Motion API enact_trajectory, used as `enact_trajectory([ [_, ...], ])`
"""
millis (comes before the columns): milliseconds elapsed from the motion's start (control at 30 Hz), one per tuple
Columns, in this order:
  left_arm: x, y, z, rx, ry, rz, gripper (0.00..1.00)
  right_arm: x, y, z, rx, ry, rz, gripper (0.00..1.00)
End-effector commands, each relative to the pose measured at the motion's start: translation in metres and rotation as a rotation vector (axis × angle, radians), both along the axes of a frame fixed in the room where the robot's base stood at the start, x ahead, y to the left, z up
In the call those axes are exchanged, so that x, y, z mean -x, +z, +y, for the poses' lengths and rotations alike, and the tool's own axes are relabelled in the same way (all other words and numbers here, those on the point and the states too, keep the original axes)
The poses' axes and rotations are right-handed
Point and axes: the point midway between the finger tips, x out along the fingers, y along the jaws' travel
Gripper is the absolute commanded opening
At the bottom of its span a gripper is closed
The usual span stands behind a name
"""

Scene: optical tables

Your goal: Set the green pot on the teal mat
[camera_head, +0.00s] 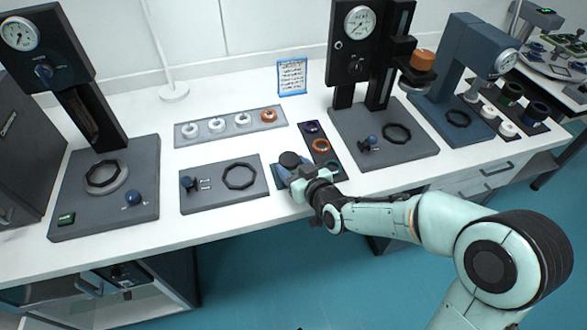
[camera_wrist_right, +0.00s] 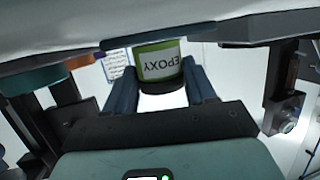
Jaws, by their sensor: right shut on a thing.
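The green pot (camera_wrist_right: 160,63) has a white EPOXY label and appears upside down in the wrist view, between the two fingers of my right gripper (camera_wrist_right: 163,88). In the head view its dark lid (camera_head: 289,159) shows just beyond my right gripper (camera_head: 297,176), which is shut on the pot. The teal mat (camera_head: 281,173) is mostly hidden under the gripper and pot. In the wrist view the mat's edge (camera_wrist_right: 120,44) lies right against the pot's base; I cannot tell whether they touch. My left gripper is not in view.
A dark tray (camera_head: 326,173) with coloured rings stands close right of the gripper. A grey plate (camera_head: 224,202) with a black ring is close left. A grey ring tray (camera_head: 215,138) lies behind. Presses stand at both sides. The table's front edge is near.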

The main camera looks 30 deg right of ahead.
Motion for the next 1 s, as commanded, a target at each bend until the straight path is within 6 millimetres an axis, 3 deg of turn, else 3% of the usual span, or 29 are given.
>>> enact_trajectory([
  [367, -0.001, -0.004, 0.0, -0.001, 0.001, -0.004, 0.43, 0.0, -0.003, 0.0, 0.0, 0.0, -0.003, 0.24],
  [400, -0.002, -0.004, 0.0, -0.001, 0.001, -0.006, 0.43, 0.0, -0.004, 0.0, 0.0, 0.0, -0.002, 0.58],
  [467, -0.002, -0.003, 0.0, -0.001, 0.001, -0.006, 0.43, 0.0, -0.003, 0.0, 0.0, 0.0, -0.002, 0.78],
  [500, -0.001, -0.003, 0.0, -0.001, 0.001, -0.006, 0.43, 0.0, -0.003, 0.0, 0.0, 0.0, -0.002, 0.81],
  [867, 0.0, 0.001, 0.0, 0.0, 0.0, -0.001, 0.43, 0.0, 0.002, 0.0, 0.0, 0.0, -0.002, 0.81],
  [1000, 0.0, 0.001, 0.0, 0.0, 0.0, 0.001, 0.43, 0.019, 0.008, -0.001, 0.001, -0.002, -0.005, 0.81],
])
